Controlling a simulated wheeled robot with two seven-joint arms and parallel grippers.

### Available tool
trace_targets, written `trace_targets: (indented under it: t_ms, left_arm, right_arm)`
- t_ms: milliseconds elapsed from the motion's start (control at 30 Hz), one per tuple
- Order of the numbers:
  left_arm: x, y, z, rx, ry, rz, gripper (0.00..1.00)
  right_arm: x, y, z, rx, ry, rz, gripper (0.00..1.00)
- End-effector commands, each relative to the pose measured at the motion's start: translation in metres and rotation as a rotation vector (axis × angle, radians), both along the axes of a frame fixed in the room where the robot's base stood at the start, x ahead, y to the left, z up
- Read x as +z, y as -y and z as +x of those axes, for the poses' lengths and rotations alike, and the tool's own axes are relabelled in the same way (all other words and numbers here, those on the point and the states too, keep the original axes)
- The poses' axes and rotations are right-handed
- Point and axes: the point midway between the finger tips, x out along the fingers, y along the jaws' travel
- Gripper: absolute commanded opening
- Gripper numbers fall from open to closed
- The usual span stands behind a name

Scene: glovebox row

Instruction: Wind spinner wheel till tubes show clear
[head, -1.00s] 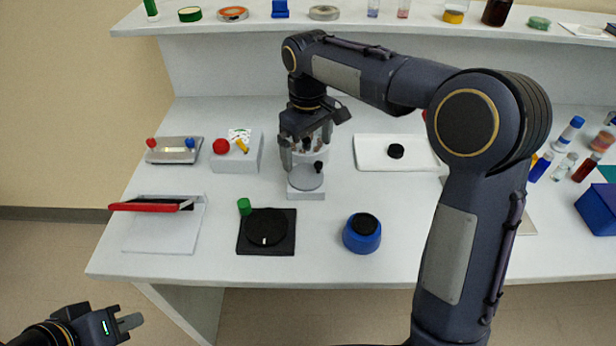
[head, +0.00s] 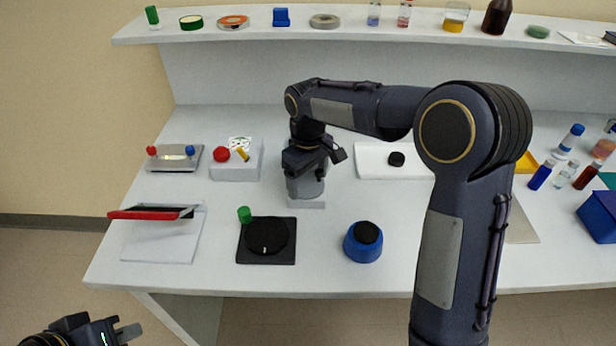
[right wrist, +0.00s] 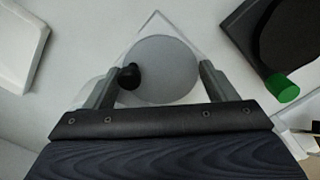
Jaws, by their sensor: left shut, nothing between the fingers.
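The spinner (head: 307,203) has a white base and stands at the middle of the bench, mostly hidden by my right gripper in the head view. In the right wrist view its grey round wheel (right wrist: 170,68) lies below my right gripper (right wrist: 158,84), and its black knob (right wrist: 129,77) sits near the left finger. The right fingers are wide apart with the knob between them, not clamped on it. The spinner's tubes are hidden now. My left gripper (head: 127,334) is shut and empty, low at the left, off the bench.
A black plate with a dial and green knob (head: 245,214) lies in front. A blue jar (head: 362,246) stands to its right. A white box with a red knob (head: 222,155) is left of the spinner. A white tray (head: 375,168) lies right. A red-edged lid (head: 150,213) stands open.

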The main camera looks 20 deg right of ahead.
Motion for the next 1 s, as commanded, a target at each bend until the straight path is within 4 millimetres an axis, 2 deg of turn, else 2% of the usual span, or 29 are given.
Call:
trace_targets:
  t_ms: [33, 167, 567, 1000]
  left_arm:
    - [0.000, 0.000, 0.000, 0.000, 0.000, 0.000, 0.00]
    - [0.000, 0.000, 0.000, 0.000, 0.000, 0.000, 0.00]
    - [0.004, 0.000, 0.000, 0.000, 0.000, 0.000, 0.00]
    - [0.018, 0.000, 0.000, 0.000, 0.000, 0.000, 0.00]
  right_arm:
    - [0.000, 0.000, 0.000, 0.000, 0.000, 0.000, 0.72]
    - [0.000, 0.000, 0.000, 0.000, 0.000, 0.000, 0.55]
    - [0.001, -0.001, 0.000, -0.077, 0.000, 0.000, 0.54]
    - [0.002, -0.003, 0.000, -0.440, 0.000, -0.001, 0.54]
